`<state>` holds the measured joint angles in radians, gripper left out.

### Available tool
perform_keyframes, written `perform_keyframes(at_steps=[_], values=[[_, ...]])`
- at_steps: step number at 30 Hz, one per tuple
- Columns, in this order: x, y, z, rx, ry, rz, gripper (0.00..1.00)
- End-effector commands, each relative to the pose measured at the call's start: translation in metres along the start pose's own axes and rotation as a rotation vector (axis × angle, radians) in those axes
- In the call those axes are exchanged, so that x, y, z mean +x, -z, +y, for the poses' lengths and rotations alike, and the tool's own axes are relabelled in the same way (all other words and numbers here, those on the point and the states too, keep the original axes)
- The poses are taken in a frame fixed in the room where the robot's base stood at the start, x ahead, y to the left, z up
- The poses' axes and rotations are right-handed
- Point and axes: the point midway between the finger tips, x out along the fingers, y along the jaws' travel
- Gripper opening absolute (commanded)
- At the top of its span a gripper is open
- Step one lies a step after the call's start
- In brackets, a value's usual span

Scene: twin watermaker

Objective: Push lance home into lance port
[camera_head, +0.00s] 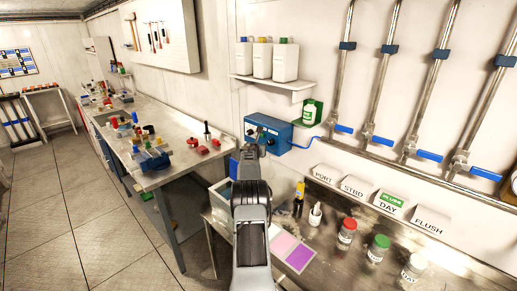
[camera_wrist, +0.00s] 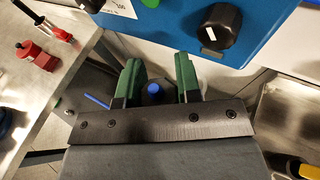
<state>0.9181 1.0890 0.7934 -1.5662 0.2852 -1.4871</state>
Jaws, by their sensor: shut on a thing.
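My gripper (camera_wrist: 159,78) has green-padded fingers, which stand apart on either side of a small round blue-topped piece, which I take to be the lance (camera_wrist: 153,88). Only its top shows; its lower length is hidden. In the head view my gripper (camera_head: 250,152) is just in front of and below the blue box (camera_head: 271,131); my arm covers the held piece there. The blue box (camera_wrist: 200,25) with a black knob is just beyond the fingers in the wrist view. I cannot make out the lance port or how far the lance sits in it.
A pale container (camera_head: 219,192) stands below my gripper, partly behind my arm. A steel bench (camera_head: 340,257) at right holds capped jars, with labelled cards behind. The workbench (camera_head: 165,178) at left carries red and blue parts. Pipes with blue valve handles (camera_head: 428,156) run along the wall.

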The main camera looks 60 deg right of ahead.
Motion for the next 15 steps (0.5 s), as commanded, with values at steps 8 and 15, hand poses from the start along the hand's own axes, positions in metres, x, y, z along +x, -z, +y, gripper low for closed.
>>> perform_keyframes(at_steps=[8,15], values=[[0.002,0.006,0.0,0.0,0.0,0.0,0.14],[0.006,0.021,0.0,0.0,-0.001,0.0,0.14]])
